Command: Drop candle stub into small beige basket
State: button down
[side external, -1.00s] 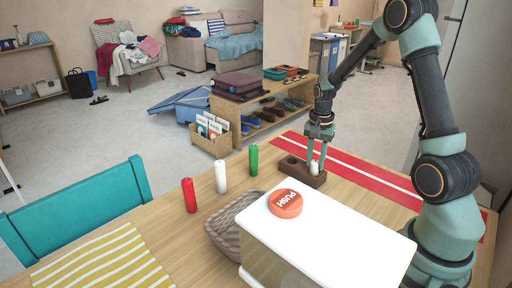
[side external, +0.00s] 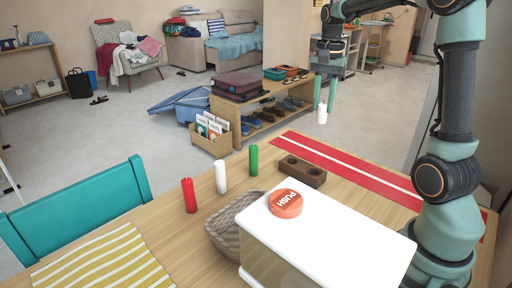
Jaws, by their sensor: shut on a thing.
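A short white candle stub (side external: 322,114) hangs upright between the fingertips of my gripper (side external: 325,106), which is shut on it high above the table. The small beige basket (side external: 222,226) is woven and sits on the table, left of the white-topped box that hides part of it. My gripper is to the right of the basket and well above it. The inside of the basket shows only in part. A dark wooden holder block (side external: 302,171) with round hollows stands on the table below my gripper.
A red candle (side external: 189,195), a white candle (side external: 221,177) and a green candle (side external: 253,160) stand upright behind the basket. A red striped runner (side external: 350,172) lies at right.

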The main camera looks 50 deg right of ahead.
jog(key=shift+r, duration=0.35)
jog(key=a+f, duration=0.4)
jog(key=a, duration=0.5)
jog(key=a+f, duration=0.3)
jog(key=a, duration=0.6)
jog(key=a+f, duration=0.4)
jog(key=a, duration=0.6)
jog(key=shift+s+d+f, duration=0.1)
jog(key=shift+d+f, duration=0.05)
jog(key=shift+f, duration=1.2)
jog(key=shift+s+d+f, duration=0.1)
jog(key=shift+f, duration=1.2)
jog(key=c, duration=0.5)
grip_release()
